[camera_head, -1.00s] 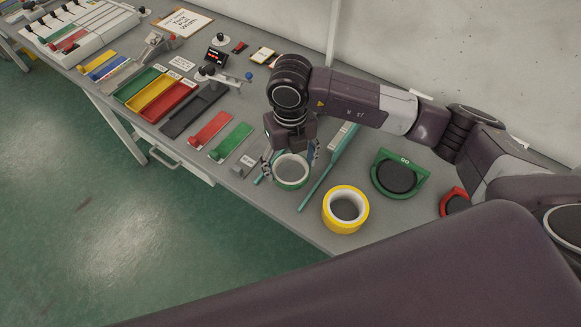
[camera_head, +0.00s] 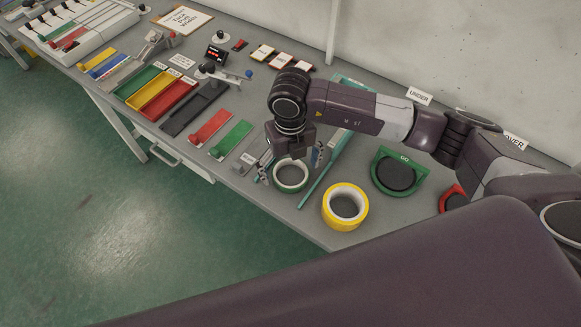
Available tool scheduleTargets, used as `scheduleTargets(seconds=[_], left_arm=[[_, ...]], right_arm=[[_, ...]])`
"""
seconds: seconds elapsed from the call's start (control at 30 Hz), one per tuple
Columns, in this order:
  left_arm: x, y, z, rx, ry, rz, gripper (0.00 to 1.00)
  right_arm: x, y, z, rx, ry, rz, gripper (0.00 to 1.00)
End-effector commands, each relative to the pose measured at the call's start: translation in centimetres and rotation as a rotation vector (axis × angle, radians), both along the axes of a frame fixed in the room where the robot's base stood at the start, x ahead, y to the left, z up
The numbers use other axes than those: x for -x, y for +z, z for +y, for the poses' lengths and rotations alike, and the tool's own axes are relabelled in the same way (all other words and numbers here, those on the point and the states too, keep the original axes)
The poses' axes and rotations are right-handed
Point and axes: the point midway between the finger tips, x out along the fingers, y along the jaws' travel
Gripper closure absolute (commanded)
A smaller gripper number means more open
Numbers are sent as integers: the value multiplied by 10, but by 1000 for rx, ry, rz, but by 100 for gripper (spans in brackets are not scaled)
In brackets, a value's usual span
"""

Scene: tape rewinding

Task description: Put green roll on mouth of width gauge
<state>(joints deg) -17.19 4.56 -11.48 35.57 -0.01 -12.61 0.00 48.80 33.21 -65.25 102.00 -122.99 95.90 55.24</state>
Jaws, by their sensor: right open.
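The green roll (camera_head: 290,190), a ring with a white core, lies flat at the near, wide end of the width gauge. The width gauge's teal right rail (camera_head: 322,178) runs along the roll's right side. Its left rail is mostly hidden by the gripper and roll. My right gripper (camera_head: 291,168) points down over the roll, open, with one finger on either side of it. Whether the fingers still touch the roll is not clear. My arm hides the middle of the gauge. My left gripper is not in view.
A yellow roll (camera_head: 332,208) lies just right of the gauge near the table's front edge. A green GO ring gauge (camera_head: 403,158) and a partly hidden red one (camera_head: 446,196) are farther right. Red (camera_head: 210,128) and green (camera_head: 234,139) flat pieces lie to the left.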

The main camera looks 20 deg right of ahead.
Motion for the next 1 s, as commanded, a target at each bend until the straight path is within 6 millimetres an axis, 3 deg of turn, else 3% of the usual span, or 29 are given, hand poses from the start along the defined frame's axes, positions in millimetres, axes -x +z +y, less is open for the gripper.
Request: scheduleTargets(seconds=[0.17, 0.27, 0.7, 1.0], left_arm=[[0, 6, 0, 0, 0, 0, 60], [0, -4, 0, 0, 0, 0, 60], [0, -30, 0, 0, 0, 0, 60], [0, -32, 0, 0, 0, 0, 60]], right_arm=[[0, 6, 0, 0, 0, 0, 14], [-1, 17, 0, -1, 0, -4, 14], [-1, 106, 0, 0, 0, -4, 14], [0, 124, 0, 0, 0, 0, 14]])
